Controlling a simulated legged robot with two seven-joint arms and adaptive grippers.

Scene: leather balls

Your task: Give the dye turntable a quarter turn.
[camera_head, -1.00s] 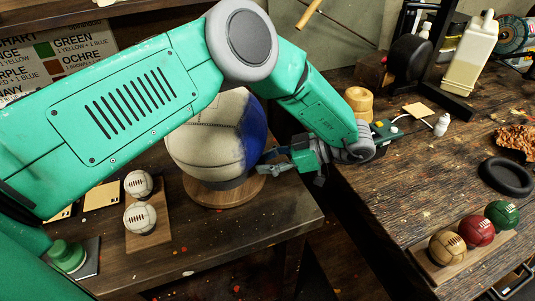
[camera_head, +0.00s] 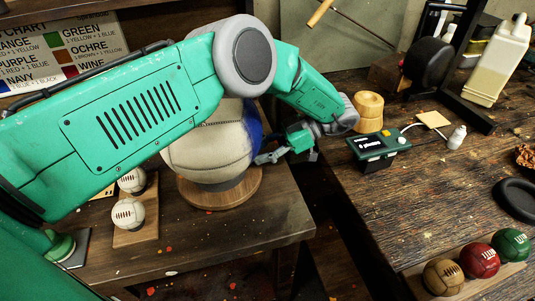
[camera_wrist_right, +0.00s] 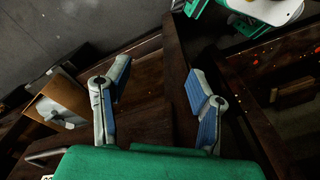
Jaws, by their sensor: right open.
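The dye turntable (camera_head: 245,191) is a round wooden disc with a dark ring on the left table. A large ball, cream with a blue panel (camera_head: 210,155), rests on it. My arm hides the ball's upper left. My left gripper (camera_head: 268,156) is at the ball's right side, above the turntable's right edge. Its fingers are small and partly overlap the ball; I cannot tell whether they touch it or how far they are apart. My right gripper (camera_wrist_right: 158,95) is open and empty in the right wrist view, over dark wood.
Two small white balls (camera_head: 128,214) sit on a board left of the turntable. On the right table are a wooden block (camera_head: 368,111), a green device with a display (camera_head: 379,146), a white bottle (camera_head: 457,136), and tan, red and green balls (camera_head: 481,262). A gap separates the tables.

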